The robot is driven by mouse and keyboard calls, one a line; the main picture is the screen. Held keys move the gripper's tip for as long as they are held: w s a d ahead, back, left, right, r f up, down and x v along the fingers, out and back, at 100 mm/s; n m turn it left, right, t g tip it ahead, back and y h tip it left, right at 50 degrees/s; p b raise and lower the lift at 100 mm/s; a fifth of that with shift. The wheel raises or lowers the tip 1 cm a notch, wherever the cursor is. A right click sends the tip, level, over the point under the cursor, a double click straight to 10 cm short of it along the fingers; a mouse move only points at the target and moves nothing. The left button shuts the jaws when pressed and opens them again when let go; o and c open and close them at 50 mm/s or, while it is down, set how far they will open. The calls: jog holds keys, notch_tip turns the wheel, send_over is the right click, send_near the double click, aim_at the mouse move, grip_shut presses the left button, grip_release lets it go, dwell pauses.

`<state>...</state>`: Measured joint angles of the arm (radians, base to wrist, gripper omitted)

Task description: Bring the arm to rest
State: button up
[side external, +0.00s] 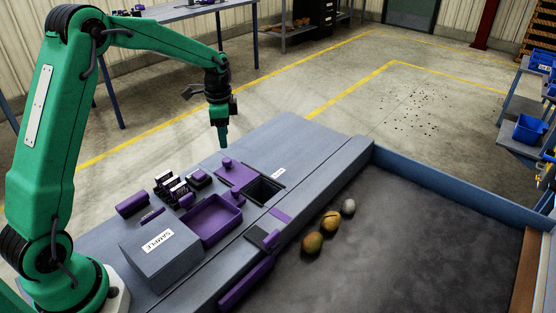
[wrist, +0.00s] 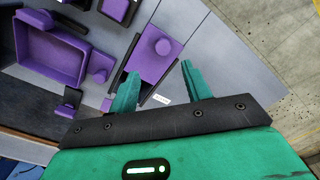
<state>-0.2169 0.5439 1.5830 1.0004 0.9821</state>
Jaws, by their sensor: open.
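My gripper (side external: 222,138) hangs down above the far end of the grey bench, clear of everything below it. In the wrist view my gripper (wrist: 160,92) shows its two green fingers spread apart with nothing between them. Below it lies a purple lid with a round knob (side external: 238,174), beside a dark square opening (side external: 264,191). The lid and knob also show in the wrist view (wrist: 150,62), just beyond the fingers.
A purple tray (side external: 212,220), a grey box marked SAMPLE (side external: 160,255) and several small purple and black parts stand on the bench. Two brownish potatoes (side external: 312,243) (side external: 331,220) and a grey round piece (side external: 348,206) lie on the dark bed (side external: 430,240). Air around my gripper is free.

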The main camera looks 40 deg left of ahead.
jog(key=s+d+r+n+t, duration=0.2)
jog(key=s+d+r+n, duration=0.3)
jog(key=s+r, duration=0.7)
jog(key=s+d+r+n+t, duration=0.1)
jog(key=s+d+n, duration=0.1)
jog(key=s, duration=0.5)
jog(key=s+d+r+n+t, duration=0.1)
jog(key=s+d, duration=0.3)
jog(key=s, duration=0.4)
jog(key=shift+n+t, duration=0.4)
jog(key=shift+t, duration=0.3)
